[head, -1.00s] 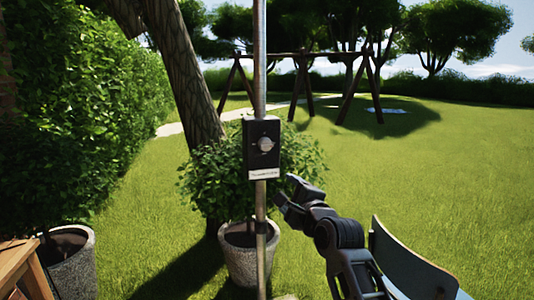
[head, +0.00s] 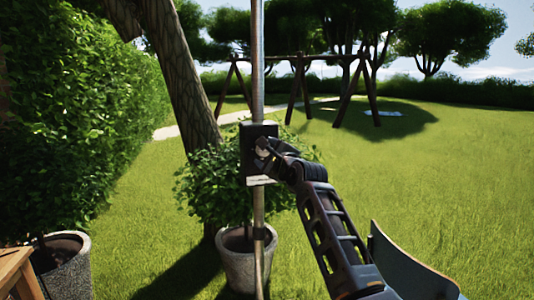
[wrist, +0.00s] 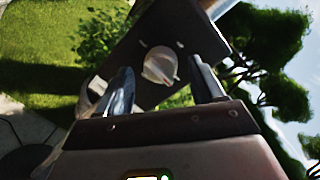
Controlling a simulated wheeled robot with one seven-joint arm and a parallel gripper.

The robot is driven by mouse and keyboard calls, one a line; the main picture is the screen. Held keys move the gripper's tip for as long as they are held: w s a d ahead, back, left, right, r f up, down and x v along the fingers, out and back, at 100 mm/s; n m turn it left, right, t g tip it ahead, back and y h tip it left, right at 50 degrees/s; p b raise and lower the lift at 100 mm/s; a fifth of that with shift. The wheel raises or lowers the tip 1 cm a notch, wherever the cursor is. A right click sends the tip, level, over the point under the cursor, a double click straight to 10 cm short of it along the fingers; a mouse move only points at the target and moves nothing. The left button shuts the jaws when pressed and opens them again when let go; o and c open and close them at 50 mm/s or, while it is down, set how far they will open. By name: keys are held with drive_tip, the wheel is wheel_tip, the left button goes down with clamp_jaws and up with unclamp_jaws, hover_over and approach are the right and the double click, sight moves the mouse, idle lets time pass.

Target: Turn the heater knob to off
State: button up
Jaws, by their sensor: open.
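The black heater control box (head: 247,168) is fixed on the metal pole in the head view, with a white label along its lower edge. My gripper (head: 263,149) is at the front of the box and partly covers it and its knob. In the wrist view the box (wrist: 130,58) looks tilted, and the round pale knob (wrist: 159,64) shows a small red mark. My gripper (wrist: 157,90) is open there, with one finger on each side of the knob in the picture. I cannot tell whether the fingers touch it.
The metal pole (head: 258,60) runs upright through the head view. A potted bush (head: 205,190) stands behind the box. Lawn lies open to the right.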

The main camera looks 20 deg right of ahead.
drive_tip(key=shift+w, duration=0.4)
drive_tip(key=c, duration=1.1)
